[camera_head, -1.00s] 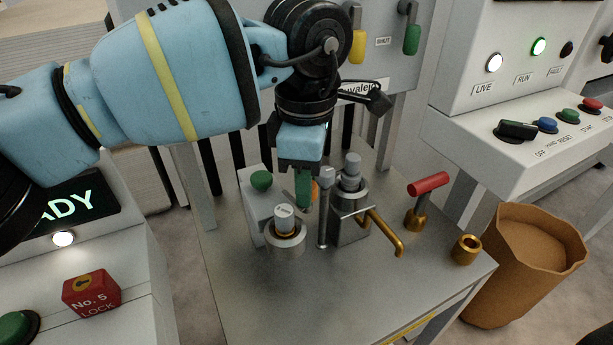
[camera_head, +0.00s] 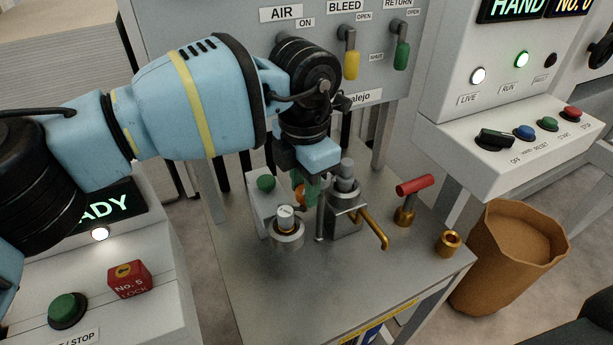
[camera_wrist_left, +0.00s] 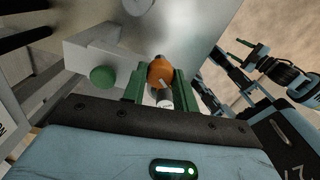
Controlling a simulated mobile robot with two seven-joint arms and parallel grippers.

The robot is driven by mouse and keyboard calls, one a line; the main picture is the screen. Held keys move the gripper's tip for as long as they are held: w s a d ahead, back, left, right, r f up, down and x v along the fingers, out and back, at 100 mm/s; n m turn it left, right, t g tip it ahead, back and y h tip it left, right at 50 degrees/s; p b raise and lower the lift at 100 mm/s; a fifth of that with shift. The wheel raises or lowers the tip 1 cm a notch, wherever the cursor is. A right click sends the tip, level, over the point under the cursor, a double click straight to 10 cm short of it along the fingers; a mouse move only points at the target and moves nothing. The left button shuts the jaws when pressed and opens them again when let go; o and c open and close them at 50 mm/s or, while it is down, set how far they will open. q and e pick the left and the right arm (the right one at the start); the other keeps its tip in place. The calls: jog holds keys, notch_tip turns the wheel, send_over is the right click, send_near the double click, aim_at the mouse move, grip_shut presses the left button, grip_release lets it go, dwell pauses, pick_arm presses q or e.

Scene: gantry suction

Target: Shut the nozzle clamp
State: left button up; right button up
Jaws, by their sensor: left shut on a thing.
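My left gripper (camera_head: 305,190) is over the back of the bench top, its green fingers pointing down. It is shut on an orange knob (camera_wrist_left: 160,72), which sits between the fingers in the left wrist view. The knob also shows beside the fingers in the head view (camera_head: 300,196). I take it to be the clamp's handle; the fingers hide its lever. A short cylinder with a white-marked top (camera_head: 286,231) stands in front of the gripper. A grey post (camera_head: 320,218) and a grey block with a cylinder on top (camera_head: 345,213) stand to its right.
A white box with a green button (camera_head: 266,183) stands left of the fingers. A brass hook handle (camera_head: 374,232), a red T-handle (camera_head: 416,185) and a brass socket (camera_head: 448,242) are on the right. The bench top (camera_head: 310,295) is clear in front.

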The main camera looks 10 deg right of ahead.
pick_arm(q)
jog(key=n+p, duration=0.2)
jog(key=n, duration=0.1)
jog(key=shift+r+n, duration=0.3)
jog(key=n+p, duration=0.1)
jog(key=n, duration=0.1)
jog(key=shift+f+n+p, duration=0.1)
jog(key=shift+n+p, duration=0.2)
jog(key=shift+p, duration=0.05)
jog(key=shift+f+n+p, duration=0.1)
jog(key=shift+n+p, duration=0.2)
jog(key=shift+n, duration=0.3)
pick_arm(e)
jog(key=w+r+t, duration=0.1)
jog(key=w+r, duration=0.3)
jog(key=r, duration=0.2)
jog(key=shift+d, duration=0.4)
jog(key=shift+w, duration=0.1)
pick_arm(q)
jog(key=o, duration=1)
jog(key=shift+f, duration=0.1)
jog(key=shift+r, duration=3.95)
pick_arm(e)
jog(key=shift+s+a+f, duration=0.1)
jog(key=shift+s+f, duration=0.15)
pick_arm(q)
jog(key=shift+f, duration=0.1)
